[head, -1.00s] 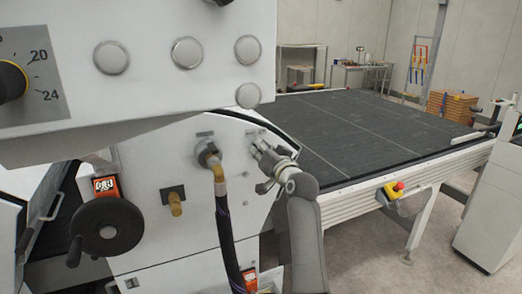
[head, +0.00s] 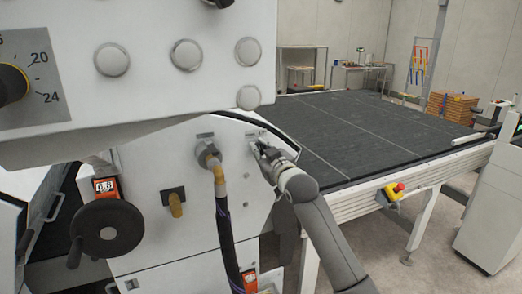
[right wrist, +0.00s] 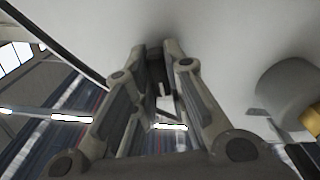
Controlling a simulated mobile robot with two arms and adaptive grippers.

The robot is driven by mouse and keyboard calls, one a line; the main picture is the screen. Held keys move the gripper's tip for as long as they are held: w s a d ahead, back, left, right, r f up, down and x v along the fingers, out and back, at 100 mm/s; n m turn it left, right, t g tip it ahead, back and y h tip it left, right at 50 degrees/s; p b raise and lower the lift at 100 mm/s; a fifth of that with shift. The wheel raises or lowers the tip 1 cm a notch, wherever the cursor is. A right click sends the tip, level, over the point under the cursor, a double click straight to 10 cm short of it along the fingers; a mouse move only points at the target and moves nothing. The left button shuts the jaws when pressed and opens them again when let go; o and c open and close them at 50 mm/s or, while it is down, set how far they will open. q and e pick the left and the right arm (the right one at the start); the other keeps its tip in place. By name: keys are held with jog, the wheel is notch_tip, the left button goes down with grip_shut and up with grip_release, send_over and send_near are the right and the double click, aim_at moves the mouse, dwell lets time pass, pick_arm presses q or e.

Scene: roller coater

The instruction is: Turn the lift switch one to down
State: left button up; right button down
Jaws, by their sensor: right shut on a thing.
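My right gripper (head: 259,150) is at the right part of the white machine panel, just below a small label. In the right wrist view its fingers (right wrist: 156,62) close in on a small dark switch (right wrist: 156,76) at the panel face. The fingers hide most of this switch, and the head view does not show its position. My left gripper is not in view.
Left of my right gripper, a grey hose fitting (head: 207,154) with a hanging black hose (head: 228,235) sticks out. A brass fitting (head: 175,203) and a black handwheel (head: 106,228) are further left. A dark conveyor bed (head: 375,135) lies to the right.

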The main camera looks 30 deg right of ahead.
jog(key=shift+n, duration=1.1)
jog(key=c, duration=1.5)
grip_release()
jog(key=shift+o, duration=0.2)
jog(key=shift+s, duration=0.1)
jog(key=s, duration=1.2)
jog(key=shift+a, duration=0.35)
jog(key=shift+w, duration=0.1)
